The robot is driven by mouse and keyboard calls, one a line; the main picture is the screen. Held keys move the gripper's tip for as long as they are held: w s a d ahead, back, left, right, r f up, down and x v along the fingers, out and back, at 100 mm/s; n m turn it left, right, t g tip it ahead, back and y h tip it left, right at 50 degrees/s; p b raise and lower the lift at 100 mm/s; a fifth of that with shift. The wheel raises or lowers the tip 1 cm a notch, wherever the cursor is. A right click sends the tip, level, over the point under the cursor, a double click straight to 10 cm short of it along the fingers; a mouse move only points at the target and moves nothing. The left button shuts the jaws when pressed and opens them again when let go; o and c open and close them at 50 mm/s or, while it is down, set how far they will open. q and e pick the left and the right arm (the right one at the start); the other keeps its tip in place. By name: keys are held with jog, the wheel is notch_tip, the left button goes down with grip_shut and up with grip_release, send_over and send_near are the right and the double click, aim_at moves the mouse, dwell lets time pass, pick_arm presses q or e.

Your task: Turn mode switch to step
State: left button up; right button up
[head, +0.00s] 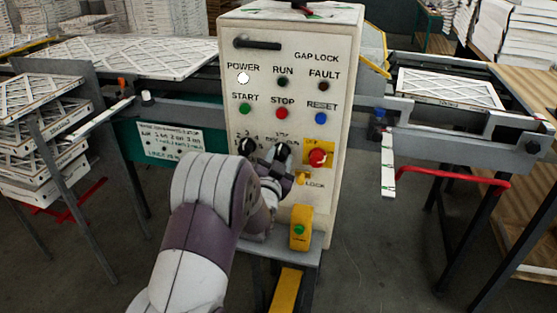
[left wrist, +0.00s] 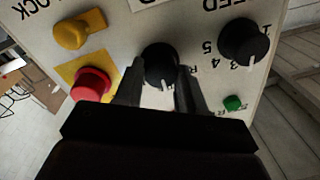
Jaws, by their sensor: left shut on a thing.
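The control box (head: 235,115) stands upright in the middle of the head view. The mode switch is a black round knob (head: 283,150) on its lower front, right of a similar black speed knob (head: 246,146). My left gripper (head: 275,164) reaches it from below and is shut on the mode knob. In the left wrist view, upside down, both fingers flank the mode knob (left wrist: 161,62), and its white pointer mark shows between them. The speed knob (left wrist: 242,40) is clear of the fingers. The mode labels are mostly hidden, so the setting cannot be read. My right gripper is not in view.
A red emergency button (head: 318,157) on a yellow plate sits just right of the mode knob, with a yellow lock knob (head: 302,177) below. Green start (head: 245,109), red stop (head: 281,113) and blue reset (head: 320,118) buttons are above. Conveyors with filters (head: 125,50) flank the box.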

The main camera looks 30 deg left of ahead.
pick_arm(q)
jog(key=o, duration=1.1)
jog(key=shift+c, duration=0.2)
jog(key=b+v, duration=0.1)
jog(key=v, duration=1.1)
jog(key=shift+s+d, duration=0.15)
jog(key=shift+s, duration=0.25)
jog(key=shift+f, duration=0.15)
